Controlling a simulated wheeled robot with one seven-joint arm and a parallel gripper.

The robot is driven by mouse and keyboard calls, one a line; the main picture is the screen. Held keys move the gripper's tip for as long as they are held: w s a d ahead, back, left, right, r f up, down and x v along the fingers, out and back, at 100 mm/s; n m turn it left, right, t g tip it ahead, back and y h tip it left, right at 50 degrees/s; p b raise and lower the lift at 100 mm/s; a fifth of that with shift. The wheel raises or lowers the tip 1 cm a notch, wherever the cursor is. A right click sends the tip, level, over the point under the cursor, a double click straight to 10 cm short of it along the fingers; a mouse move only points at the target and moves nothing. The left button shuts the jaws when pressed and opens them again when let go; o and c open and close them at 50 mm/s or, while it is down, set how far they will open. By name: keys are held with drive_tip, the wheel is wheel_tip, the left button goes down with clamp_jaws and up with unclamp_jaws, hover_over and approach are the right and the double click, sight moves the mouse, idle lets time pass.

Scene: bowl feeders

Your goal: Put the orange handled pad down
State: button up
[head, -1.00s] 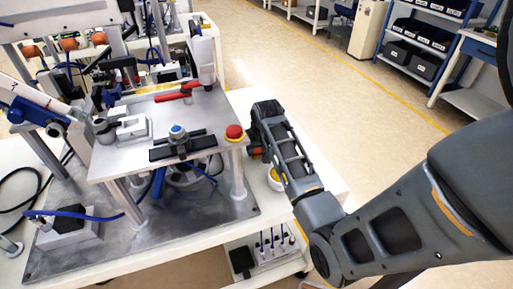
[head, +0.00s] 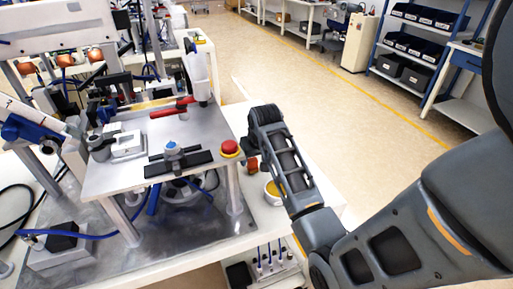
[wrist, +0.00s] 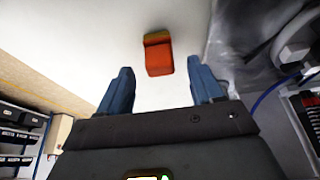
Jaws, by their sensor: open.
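The orange handled pad (wrist: 158,55) lies on the white table top, with a darker orange raised strip at one end. In the wrist view it shows between and beyond the fingertips of my gripper (wrist: 160,78), which is open with nothing between its fingers. Clear table shows on both sides of the pad. In the head view a small orange part of the pad (head: 252,164) shows just below the end of my arm. The fingers are hidden there.
A white bowl with yellow inside (head: 273,192) stands close to my arm. A metal platform (head: 120,180) with a red button (head: 230,147) stands to the left. A rack with blue-tipped tools (head: 268,262) is below the table edge.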

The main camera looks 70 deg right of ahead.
drive_tip(key=v, duration=0.7)
drive_tip(key=shift+r, duration=0.35)
drive_tip(key=shift+s+a, duration=0.1)
drive_tip(key=shift+a, duration=0.05)
